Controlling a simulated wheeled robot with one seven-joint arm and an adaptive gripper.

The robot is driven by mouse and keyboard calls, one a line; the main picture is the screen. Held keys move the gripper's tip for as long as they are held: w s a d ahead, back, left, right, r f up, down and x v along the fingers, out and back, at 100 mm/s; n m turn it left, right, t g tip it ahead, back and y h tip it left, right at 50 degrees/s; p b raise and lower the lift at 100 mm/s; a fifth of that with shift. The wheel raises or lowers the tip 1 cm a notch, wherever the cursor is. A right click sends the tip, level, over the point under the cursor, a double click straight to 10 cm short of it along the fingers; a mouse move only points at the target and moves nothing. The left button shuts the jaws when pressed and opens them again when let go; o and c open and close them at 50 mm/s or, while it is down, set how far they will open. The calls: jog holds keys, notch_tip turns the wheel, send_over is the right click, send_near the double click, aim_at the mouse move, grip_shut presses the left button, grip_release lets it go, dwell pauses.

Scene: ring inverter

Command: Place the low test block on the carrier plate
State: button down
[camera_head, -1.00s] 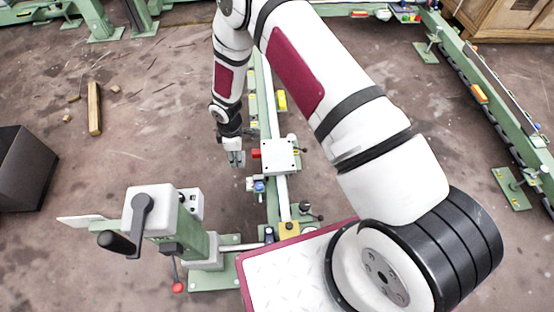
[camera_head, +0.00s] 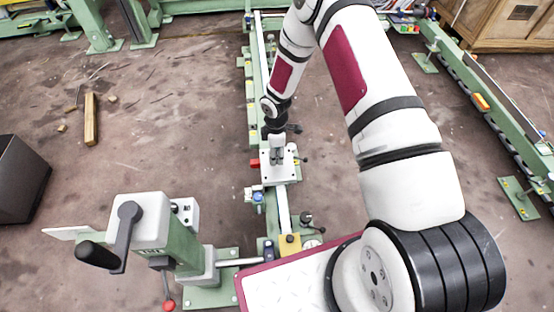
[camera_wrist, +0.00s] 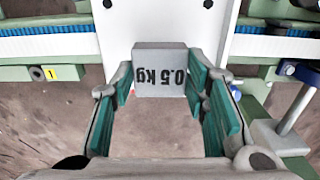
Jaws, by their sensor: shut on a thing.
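The low test block (camera_wrist: 160,72) is a grey block marked "0.5 kg". In the wrist view it sits between the green finger pads of my gripper (camera_wrist: 165,85), which is shut on it. The white carrier plate (camera_wrist: 150,20) shows behind the block and reaches past it on both sides. In the head view my gripper (camera_head: 277,148) is over the carrier plate (camera_head: 287,173), toward its far side. The block is hard to make out there. I cannot tell whether the block touches the plate.
A crank unit (camera_head: 140,225) stands at the front left. A dark bin (camera_head: 18,180) and a wooden bar (camera_head: 91,118) are on the floor at left.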

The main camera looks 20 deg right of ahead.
aim_at(277, 154)
jog(key=shift+w+d, duration=0.1)
jog(key=shift+d, duration=0.1)
jog(key=shift+f, duration=0.25)
jog(key=shift+f+b, duration=0.9)
jog(key=shift+f, duration=0.6)
jog(key=shift+f, duration=0.1)
jog(key=c, duration=0.9)
grip_release()
jog(key=shift+c, duration=0.2)
